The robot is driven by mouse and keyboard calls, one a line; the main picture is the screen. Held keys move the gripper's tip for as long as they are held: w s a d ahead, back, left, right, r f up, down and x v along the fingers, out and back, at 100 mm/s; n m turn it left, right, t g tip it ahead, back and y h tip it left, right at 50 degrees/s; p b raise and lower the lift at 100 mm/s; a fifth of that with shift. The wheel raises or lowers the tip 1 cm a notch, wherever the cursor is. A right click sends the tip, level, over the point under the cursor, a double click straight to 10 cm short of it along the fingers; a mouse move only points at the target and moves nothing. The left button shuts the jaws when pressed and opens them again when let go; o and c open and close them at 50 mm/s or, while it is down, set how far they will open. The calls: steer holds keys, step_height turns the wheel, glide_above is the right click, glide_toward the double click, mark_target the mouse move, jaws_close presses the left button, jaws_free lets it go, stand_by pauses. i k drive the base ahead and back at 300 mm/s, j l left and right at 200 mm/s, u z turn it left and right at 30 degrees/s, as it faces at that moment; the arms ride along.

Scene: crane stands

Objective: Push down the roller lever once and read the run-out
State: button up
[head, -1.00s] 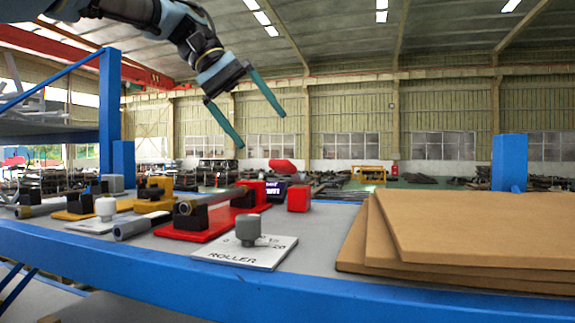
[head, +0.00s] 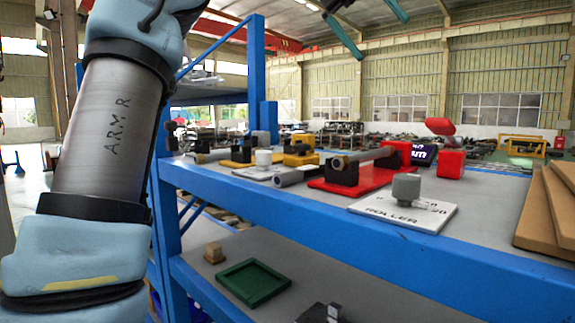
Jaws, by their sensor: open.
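A white plate (head: 408,212) printed ROLLER lies near the shelf's front edge, with a grey knob (head: 405,188) standing on it and a partly hidden scale. Behind it, a red stand (head: 345,188) carries a grey shaft (head: 365,157) on dark supports. A red paddle-shaped handle (head: 440,126) rises behind the stand; I cannot tell what it joins. A dark display box (head: 422,151) with white characters is partly hidden, its reading illegible. My gripper (head: 383,38) is at the top of the head view, teal fingers apart and empty, above the bench and touching nothing.
A red block (head: 451,163) sits right of the display. Brown boards (head: 560,200) are stacked at the right edge. Yellow stands (head: 300,158), a white plate with a knob (head: 263,160) and a loose tube (head: 296,176) lie left. The lower shelf holds a green tray (head: 254,282).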

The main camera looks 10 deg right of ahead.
mark_target(444, 127)
steer(key=k+j, duration=0.2)
steer(key=j, duration=0.2)
steer(key=k+j, duration=0.45)
steer(key=j, duration=0.3)
